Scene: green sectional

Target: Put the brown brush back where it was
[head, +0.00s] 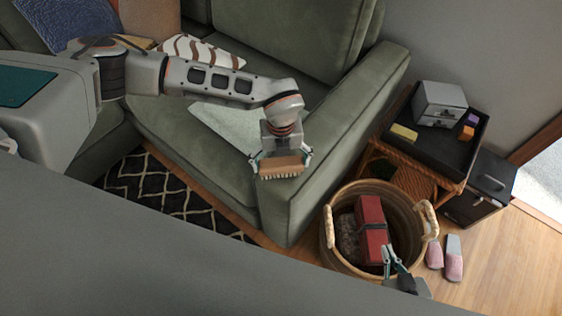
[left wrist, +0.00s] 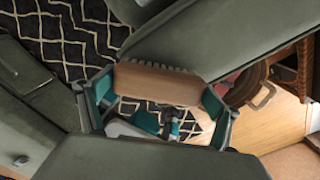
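The brown brush (head: 281,167) has a wooden back and pale bristles. My left gripper (head: 281,163) is shut on it and holds it in front of the green sofa's seat edge, near the right armrest. In the left wrist view the brush (left wrist: 158,83) lies crosswise between the two teal finger pads of the left gripper (left wrist: 156,96), touching both. My right gripper (head: 392,262) shows only in part at the lower right of the head view, over the near rim of the wicker basket; I cannot tell how far its fingers are apart.
The wicker basket (head: 333,254) holds a red box (head: 371,228). A side table with a black tray (head: 456,153) bears a grey drawer box (head: 440,103), a yellow block (head: 404,132) and small colored blocks. Pink slippers (head: 454,259) lie on the floor. The sofa armrest (head: 345,135) stands between brush and table.

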